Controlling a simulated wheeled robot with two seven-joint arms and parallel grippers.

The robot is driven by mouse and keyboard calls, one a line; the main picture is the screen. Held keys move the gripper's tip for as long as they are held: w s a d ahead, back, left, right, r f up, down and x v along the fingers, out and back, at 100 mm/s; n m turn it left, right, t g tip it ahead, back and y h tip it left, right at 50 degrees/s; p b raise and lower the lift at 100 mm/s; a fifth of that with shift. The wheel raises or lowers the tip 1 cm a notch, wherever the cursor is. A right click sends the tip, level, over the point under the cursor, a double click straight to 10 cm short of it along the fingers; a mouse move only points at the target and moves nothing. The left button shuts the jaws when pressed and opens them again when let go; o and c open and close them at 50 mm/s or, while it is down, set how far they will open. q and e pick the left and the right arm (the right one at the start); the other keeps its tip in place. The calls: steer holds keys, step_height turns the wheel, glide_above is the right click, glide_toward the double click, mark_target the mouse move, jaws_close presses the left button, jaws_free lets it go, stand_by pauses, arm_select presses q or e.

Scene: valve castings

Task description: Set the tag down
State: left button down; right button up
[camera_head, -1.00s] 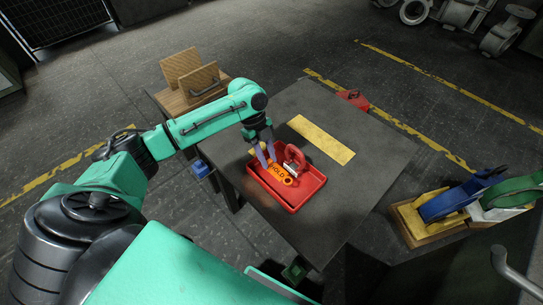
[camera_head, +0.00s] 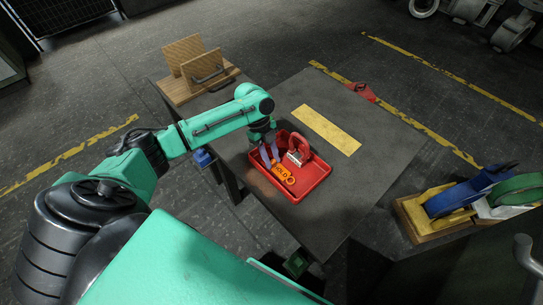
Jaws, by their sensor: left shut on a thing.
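An orange tag with dark "HOLD" lettering (camera_head: 285,174) is in or just above the red tray (camera_head: 318,178) on the dark table. My left gripper (camera_head: 270,158) reaches down over the tray's left part and is shut on the tag's upper left end. I cannot tell whether the tag touches the tray floor. A red padlock-like piece with a pale label (camera_head: 301,150) stands in the tray, right beside the tag. My right gripper is not in view.
A yellow strip (camera_head: 327,129) lies on the table behind the tray. A red object (camera_head: 362,91) is at the table's far edge. A wooden rack (camera_head: 196,72) stands behind left. A wooden stand with blue and green pieces (camera_head: 465,203) is at right. The table's right part is clear.

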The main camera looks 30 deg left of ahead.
arm_select(q)
steer(key=shift+f, duration=0.2)
steer(key=c, duration=0.5)
jaws_free()
steer(key=shift+c, duration=0.2)
steer(key=v, duration=1.4)
steer(key=shift+r, duration=0.25)
